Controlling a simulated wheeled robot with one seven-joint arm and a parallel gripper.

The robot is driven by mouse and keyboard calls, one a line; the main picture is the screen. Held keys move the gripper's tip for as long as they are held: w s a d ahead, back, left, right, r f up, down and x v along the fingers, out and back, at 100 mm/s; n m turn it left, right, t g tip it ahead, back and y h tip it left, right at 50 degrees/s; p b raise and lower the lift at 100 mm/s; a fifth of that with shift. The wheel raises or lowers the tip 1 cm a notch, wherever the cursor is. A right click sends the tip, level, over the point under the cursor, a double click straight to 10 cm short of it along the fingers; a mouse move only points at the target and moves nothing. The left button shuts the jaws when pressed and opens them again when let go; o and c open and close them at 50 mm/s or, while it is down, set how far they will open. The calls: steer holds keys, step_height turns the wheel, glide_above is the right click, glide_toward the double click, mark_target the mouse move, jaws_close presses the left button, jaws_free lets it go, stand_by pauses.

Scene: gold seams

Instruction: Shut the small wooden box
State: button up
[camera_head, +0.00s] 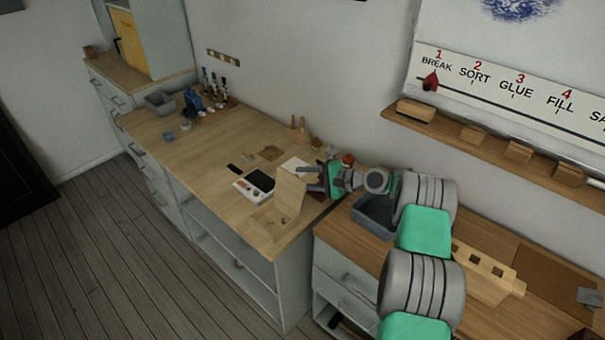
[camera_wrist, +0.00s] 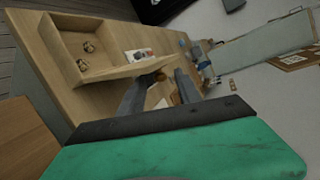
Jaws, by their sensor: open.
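The small wooden box (camera_head: 268,228) stands near the front right corner of the light wooden worktop. Its lid (camera_head: 290,192) is raised roughly upright at the back edge, so the box is open. In the wrist view the box (camera_wrist: 62,52) is at upper left, with a few small pieces inside, and the lid (camera_wrist: 118,74) is seen nearly edge-on. My gripper (camera_head: 305,178) is open, behind and right of the raised lid. In the wrist view its fingertips (camera_wrist: 170,76) are close to the lid's end; I cannot tell whether they touch it.
A white device with a dark screen (camera_head: 258,181) lies left of the lid. Paint bottles and grey bins (camera_head: 159,103) stand at the far left. A grey tray (camera_head: 373,217) sits on the right-hand cabinet under my arm. The worktop's front left is clear.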

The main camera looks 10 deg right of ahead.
steer(key=shift+w+a+f, duration=0.15)
steer(key=shift+w+a, duration=0.2)
steer(key=shift+a, duration=0.05)
jaws_close()
stand_by(1.2)
